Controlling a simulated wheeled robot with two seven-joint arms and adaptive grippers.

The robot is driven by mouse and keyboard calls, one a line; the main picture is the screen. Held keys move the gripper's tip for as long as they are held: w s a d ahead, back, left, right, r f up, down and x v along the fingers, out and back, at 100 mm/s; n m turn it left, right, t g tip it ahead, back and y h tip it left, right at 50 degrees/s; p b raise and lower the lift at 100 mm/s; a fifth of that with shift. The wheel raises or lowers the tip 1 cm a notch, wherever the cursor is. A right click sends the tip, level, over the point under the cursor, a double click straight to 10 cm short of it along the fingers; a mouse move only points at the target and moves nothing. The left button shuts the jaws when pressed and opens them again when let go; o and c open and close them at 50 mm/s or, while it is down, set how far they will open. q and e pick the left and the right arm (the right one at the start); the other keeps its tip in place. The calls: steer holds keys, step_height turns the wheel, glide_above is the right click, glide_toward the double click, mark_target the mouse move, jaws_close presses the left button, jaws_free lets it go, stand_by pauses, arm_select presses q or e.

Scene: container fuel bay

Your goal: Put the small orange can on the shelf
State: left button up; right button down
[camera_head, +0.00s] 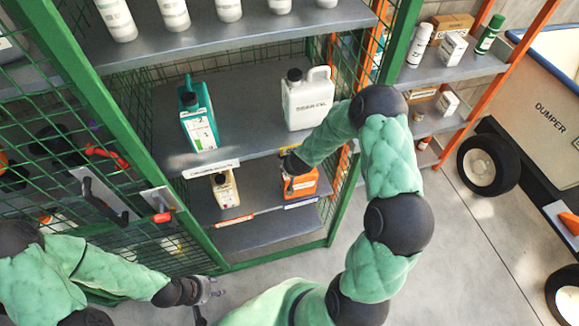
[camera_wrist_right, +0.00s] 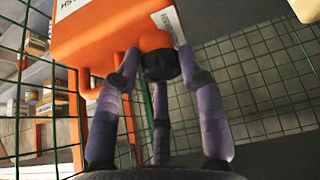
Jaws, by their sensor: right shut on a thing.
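The small orange can (camera_head: 300,184) is at the right front of the lower shelf (camera_head: 246,240), under the middle shelf board. I cannot tell whether its base touches the shelf. In the right wrist view, the orange can (camera_wrist_right: 105,32) fills the upper left, with white labels and an orange neck with a dark end. My right gripper (camera_wrist_right: 155,75) has its purple fingers closed around the neck area of the can. In the head view, its fingers are mostly hidden by my wrist. My left gripper (camera_head: 208,294) is empty with its fingers apart, low in front of the mesh.
A cream bottle (camera_head: 225,190) stands left of the can on the lower shelf. A teal jug (camera_head: 198,115) and a white canister (camera_head: 307,98) stand on the shelf above. Green posts and mesh (camera_head: 105,120) flank the shelves. A dumper (camera_head: 545,100) stands at right; the floor between is clear.

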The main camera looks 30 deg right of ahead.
steer(key=shift+w+d, duration=0.1)
steer(key=shift+w, duration=0.35)
steer(key=shift+w+f, duration=0.1)
steer(key=shift+w, duration=0.05)
steer(key=shift+f+b, duration=0.55)
steer(key=c, duration=0.7)
jaws_free()
steer(key=shift+f, duration=0.1)
steer(key=shift+c, duration=0.2)
